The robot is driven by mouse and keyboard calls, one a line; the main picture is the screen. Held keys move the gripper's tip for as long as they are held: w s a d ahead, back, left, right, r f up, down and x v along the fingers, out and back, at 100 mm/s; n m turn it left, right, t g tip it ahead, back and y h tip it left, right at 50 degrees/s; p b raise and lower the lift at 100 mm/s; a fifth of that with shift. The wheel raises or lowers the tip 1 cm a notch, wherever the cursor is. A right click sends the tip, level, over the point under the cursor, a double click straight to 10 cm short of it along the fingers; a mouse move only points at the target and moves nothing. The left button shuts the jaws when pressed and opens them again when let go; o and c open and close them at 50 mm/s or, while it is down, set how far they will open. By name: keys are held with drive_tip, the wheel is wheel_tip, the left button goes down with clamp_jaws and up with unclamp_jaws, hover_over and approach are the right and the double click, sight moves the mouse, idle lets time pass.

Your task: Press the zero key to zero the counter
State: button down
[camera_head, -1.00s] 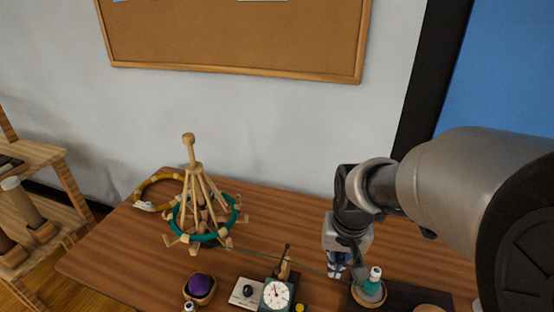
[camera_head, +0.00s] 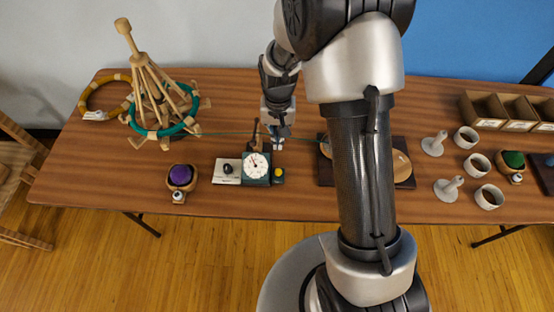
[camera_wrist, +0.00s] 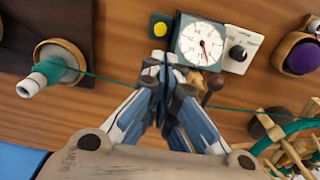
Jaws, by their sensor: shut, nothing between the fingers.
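The counter (camera_head: 256,167) is a small dark green box with a white round dial, standing near the front middle of the table. It also shows in the wrist view (camera_wrist: 201,43). A yellow key (camera_head: 278,172) sits on a dark block against the counter's right side; in the wrist view the yellow key (camera_wrist: 160,28) is just left of the dial. My gripper (camera_head: 278,146) is shut and empty, just behind the key and apart from it. In the wrist view my gripper's fingertips (camera_wrist: 161,56) point toward the key, with a small gap in the picture.
A green yarn line (camera_head: 222,134) runs from the wooden swift (camera_head: 158,100) past my gripper. A white plate with a black knob (camera_head: 227,170) adjoins the counter. A purple ball in a wooden bowl (camera_head: 182,178) stands left. Cups (camera_head: 489,197) stand right.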

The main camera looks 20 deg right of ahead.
wheel_tip(320, 180, down, 14)
drive_tip(key=b, duration=0.4)
drive_tip(key=shift+b, duration=0.35)
wheel_tip(320, 180, down, 2)
drive_tip(key=shift+s+b, duration=0.1)
drive_tip(key=shift+b, duration=0.45)
drive_tip(key=shift+s, duration=0.15)
wheel_tip(320, 180, up, 14)
drive_tip(key=p, duration=0.6)
drive_tip(key=shift+w+r, duration=0.25)
drive_tip(key=shift+w, duration=0.05)
drive_tip(key=shift+r, duration=0.15)
